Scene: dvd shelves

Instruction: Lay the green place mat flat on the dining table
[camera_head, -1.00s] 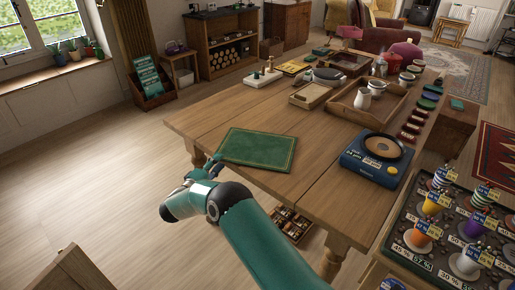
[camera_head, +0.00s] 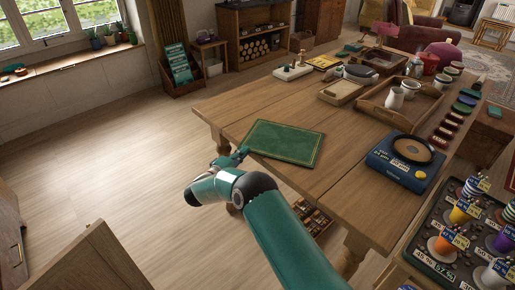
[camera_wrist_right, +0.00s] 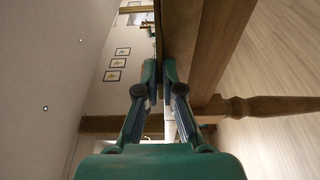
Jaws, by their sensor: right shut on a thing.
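The green place mat (camera_head: 284,143), with a thin gold border line, lies on the dining table (camera_head: 225,108) near its front-left edge and looks flat. My right gripper (camera_head: 241,154) is at the mat's near-left corner, at the table edge, and is shut on the mat there. In the right wrist view my right gripper's fingers (camera_wrist_right: 161,66) are close together beside the table's edge; the mat is hard to make out there. My left gripper is not in view.
A blue kitchen scale (camera_head: 402,165) stands right of the mat. A wooden tray (camera_head: 372,105) with white jugs and several small boxes stand farther back. Bare tabletop surrounds the mat.

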